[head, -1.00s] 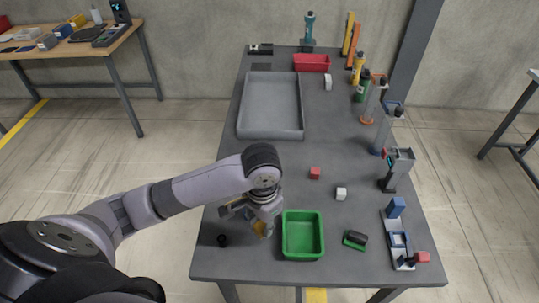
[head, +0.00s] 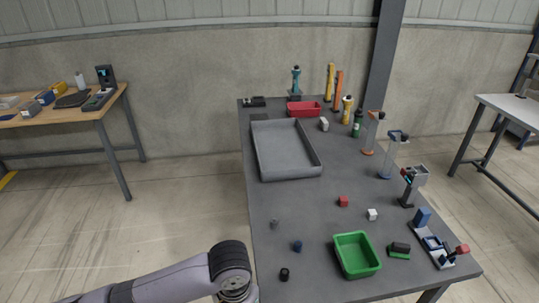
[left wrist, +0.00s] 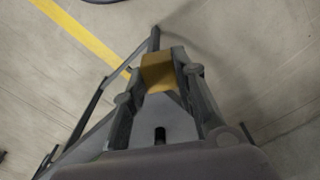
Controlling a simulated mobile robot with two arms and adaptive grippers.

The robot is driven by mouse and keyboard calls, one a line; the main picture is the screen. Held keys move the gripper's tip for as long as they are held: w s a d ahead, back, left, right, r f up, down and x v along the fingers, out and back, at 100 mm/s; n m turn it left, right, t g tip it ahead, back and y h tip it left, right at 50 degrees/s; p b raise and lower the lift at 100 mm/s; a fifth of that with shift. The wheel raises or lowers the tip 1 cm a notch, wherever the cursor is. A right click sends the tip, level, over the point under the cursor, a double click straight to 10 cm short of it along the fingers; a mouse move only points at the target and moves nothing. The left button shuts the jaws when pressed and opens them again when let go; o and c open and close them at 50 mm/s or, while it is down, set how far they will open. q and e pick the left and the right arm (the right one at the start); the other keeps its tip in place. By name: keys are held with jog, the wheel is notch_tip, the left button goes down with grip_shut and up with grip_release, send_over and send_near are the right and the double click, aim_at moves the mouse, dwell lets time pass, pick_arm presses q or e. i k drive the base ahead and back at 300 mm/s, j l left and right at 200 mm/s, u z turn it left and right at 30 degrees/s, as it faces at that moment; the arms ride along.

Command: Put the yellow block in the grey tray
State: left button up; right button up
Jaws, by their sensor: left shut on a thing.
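The yellow block (left wrist: 158,72) is between the fingers of my left gripper (left wrist: 160,82) in the left wrist view, with floor and table legs below it. My left gripper is shut on the block. In the head view only part of my left arm shows at the bottom, beside the table's left edge; the gripper and block are out of that frame. The grey tray (head: 285,150) lies on the far left half of the table, shallow and empty, well beyond my left arm. My right gripper is in neither view.
A green bin (head: 356,255) stands at the table's near end, with a blue block (head: 297,246) and a black ring-like piece (head: 285,274) left of it. A red cube (head: 343,201) and white cube (head: 372,214) lie mid-table. A red bin (head: 303,109) is behind the tray.

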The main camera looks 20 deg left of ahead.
aim_at(278, 139)
jog(key=j+z, duration=0.15)
jog(key=j, duration=0.35)
jog(key=j+z, duration=0.2)
jog(key=j, duration=0.35)
jog(key=k+j+z, duration=0.15)
jog(key=j, duration=0.35)
jog(key=j+z, duration=0.2)
jog(key=j, duration=0.3)
jog(key=i+j+z, duration=0.1)
jog(key=j, duration=0.25)
jog(key=i+j+z, duration=0.2)
jog(key=i+j, duration=0.15)
jog(key=j, duration=0.3)
jog(key=i+j+z, duration=0.1)
jog(key=j, duration=0.3)
jog(key=i+j+z, duration=0.1)
jog(key=j, duration=0.25)
jog(key=i+j+z, duration=0.1)
jog(key=j, duration=0.25)
